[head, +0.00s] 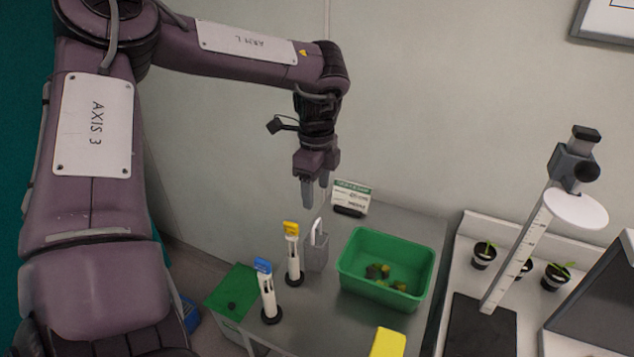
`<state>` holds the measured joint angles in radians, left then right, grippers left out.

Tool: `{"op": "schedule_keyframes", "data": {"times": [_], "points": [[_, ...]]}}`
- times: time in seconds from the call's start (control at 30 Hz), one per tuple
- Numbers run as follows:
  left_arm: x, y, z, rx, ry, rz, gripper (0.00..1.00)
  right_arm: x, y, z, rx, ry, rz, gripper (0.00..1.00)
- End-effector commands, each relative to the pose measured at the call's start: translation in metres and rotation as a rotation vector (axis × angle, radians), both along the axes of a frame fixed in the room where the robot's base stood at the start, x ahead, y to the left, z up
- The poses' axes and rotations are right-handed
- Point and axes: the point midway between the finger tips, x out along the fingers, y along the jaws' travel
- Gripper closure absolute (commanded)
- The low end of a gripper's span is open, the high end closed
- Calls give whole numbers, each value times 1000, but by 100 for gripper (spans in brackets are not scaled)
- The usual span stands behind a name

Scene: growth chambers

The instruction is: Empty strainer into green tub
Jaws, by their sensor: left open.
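A green tub (352,288) stands on the grey table, with several yellow and dark lumps lying in it. Just left of it is a small grey basket-like holder with a white loop handle (316,252); it looks like the strainer, but I cannot tell for sure or see what is inside. My left gripper (316,194) is open, pointing down, and appears above and behind the handle. Nothing shows between its fingers. My right gripper is not in view.
A yellow-topped stand (293,255) and a blue-topped stand (267,292) are left of the tub. A small sign (352,196) stands behind. A yellow block (387,344) is in front. At right are potted seedlings (484,256) and a ruler post (515,258).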

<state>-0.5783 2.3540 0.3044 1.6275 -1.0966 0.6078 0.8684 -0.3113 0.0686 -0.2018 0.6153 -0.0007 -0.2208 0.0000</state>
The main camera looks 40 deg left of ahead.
Motion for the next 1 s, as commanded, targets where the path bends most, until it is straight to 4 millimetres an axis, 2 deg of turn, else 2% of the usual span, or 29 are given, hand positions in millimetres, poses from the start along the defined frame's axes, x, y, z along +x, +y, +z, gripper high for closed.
{"op": "schedule_keyframes", "data": {"times": [0.03,0.3,0.8,1.0], "points": [[0,0,-9,0,1,0,40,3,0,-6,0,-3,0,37],[0,0,-36,-1,0,0,40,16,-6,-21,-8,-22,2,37],[0,0,-86,1,-2,1,40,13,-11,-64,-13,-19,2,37],[0,0,-93,0,-2,0,40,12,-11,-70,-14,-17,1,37]]}}
